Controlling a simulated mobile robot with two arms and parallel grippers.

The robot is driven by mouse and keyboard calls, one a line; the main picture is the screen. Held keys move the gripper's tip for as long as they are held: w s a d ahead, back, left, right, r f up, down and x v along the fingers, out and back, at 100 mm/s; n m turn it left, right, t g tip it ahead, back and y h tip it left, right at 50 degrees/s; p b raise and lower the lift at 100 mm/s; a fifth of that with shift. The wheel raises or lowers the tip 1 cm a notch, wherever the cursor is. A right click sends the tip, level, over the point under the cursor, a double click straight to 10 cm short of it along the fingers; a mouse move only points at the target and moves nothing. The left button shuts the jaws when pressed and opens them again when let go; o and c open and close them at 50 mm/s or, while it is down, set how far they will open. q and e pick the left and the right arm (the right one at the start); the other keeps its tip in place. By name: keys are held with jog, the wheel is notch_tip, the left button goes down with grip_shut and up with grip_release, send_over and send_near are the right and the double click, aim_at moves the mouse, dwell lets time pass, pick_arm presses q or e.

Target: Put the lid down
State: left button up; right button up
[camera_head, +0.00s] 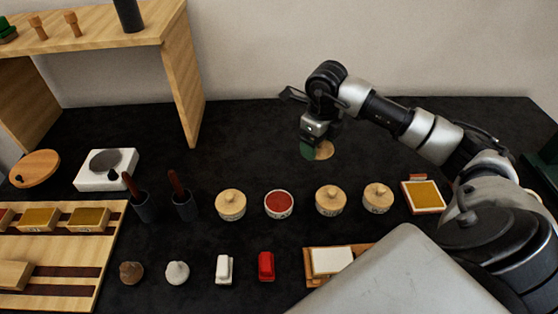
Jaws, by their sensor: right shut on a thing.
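My right gripper (314,138) reaches over the dark table from the right. It is shut on a round lid (325,151), tan on its right part and greenish on its left. The gripper hides part of the lid. I cannot tell whether the lid touches the table. An open jar (279,205) with red contents stands in front of the gripper, lower in the view and a little left. My left gripper is not in view.
Lidded jars (230,204) (330,200) (378,197) stand in a row with the open jar. A wooden shelf (182,80) is at the left. A framed yellow pad (424,195) lies at the right. The table around the lid is clear.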

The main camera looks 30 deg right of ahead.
aim_at(278, 170)
jog(key=w+a+f, duration=0.1)
jog(key=w+a, duration=0.1)
jog(key=w+a+f+p, duration=0.1)
jog(key=w+a+f, duration=0.1)
jog(key=shift+w+a+f, duration=0.1)
jog(key=shift+w+a, duration=0.05)
jog(key=shift+a, duration=0.05)
jog(key=w+a+f, duration=0.1)
jog(key=w+a+f+p, duration=0.1)
jog(key=w, duration=0.1)
jog(key=shift+a+f, duration=0.3)
jog(key=shift+f, duration=0.35)
notch_tip(278, 170, down, 3)
jog(key=shift+f+p, duration=0.1)
jog(key=shift+p, duration=0.55)
jog(key=shift+f, duration=0.3)
jog(key=o, duration=0.9)
jog(key=shift+r, duration=0.55)
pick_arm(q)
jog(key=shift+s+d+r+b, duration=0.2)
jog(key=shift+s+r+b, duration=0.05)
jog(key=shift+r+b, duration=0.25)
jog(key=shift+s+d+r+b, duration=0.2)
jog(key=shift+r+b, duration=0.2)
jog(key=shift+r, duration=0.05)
pick_arm(e)
notch_tip(278, 170, up, 11)
jog(key=shift+r, duration=0.15)
